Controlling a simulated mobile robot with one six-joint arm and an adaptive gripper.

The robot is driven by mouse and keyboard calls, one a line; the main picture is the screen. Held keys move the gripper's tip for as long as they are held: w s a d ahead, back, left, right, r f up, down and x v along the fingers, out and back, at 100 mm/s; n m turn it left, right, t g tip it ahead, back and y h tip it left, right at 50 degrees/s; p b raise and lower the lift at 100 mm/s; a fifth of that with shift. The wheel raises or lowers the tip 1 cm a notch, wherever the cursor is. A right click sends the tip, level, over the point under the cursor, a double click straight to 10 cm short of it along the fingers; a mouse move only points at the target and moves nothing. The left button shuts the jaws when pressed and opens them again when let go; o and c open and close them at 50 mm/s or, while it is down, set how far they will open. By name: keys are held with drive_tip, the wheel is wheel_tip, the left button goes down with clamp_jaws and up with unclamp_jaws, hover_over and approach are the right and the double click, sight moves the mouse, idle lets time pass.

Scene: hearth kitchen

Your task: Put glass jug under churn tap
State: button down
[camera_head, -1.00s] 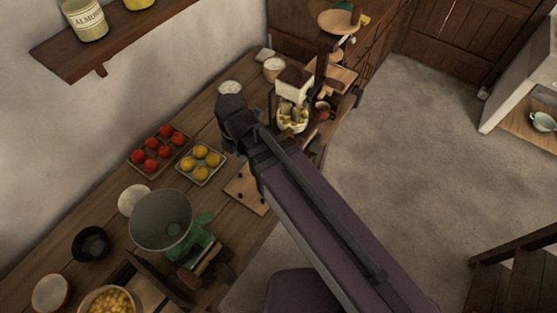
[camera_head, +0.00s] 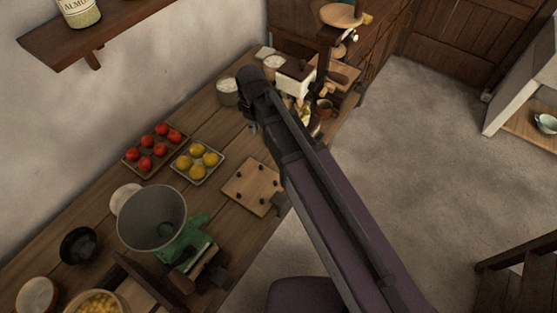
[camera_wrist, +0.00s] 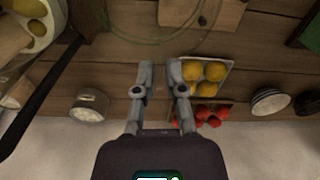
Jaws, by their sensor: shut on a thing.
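My gripper (camera_wrist: 160,70) has its two fingers close together in the wrist view. A faint clear ring just past the fingertips looks like the glass jug (camera_wrist: 150,40), held at the fingers. In the head view my gripper (camera_head: 253,125) is over the worktop, and the arm hides most of the jug. I cannot make out a churn tap for certain. A pale box with a brown lid (camera_head: 294,79) stands beyond my gripper to the right. A cream round vessel (camera_wrist: 40,42) shows at the upper left of the wrist view.
A tray of yellow fruit (camera_head: 197,160) and a tray of red fruit (camera_head: 141,160) lie left of my gripper. A pegged board (camera_head: 250,185) lies nearer. White-filled bowls (camera_head: 228,88) stand at the back.

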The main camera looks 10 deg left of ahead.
drive_tip(key=shift+w+d+f+m+b, duration=0.15)
drive_tip(key=shift+w+f+m+b, duration=0.1)
drive_tip(key=shift+w+m, duration=0.5)
drive_tip(key=shift+w+d+f+m+b, duration=0.1)
drive_tip(key=shift+w+f+m, duration=0.15)
drive_tip(key=shift+w+m, duration=0.5)
drive_tip(key=shift+s, duration=0.25)
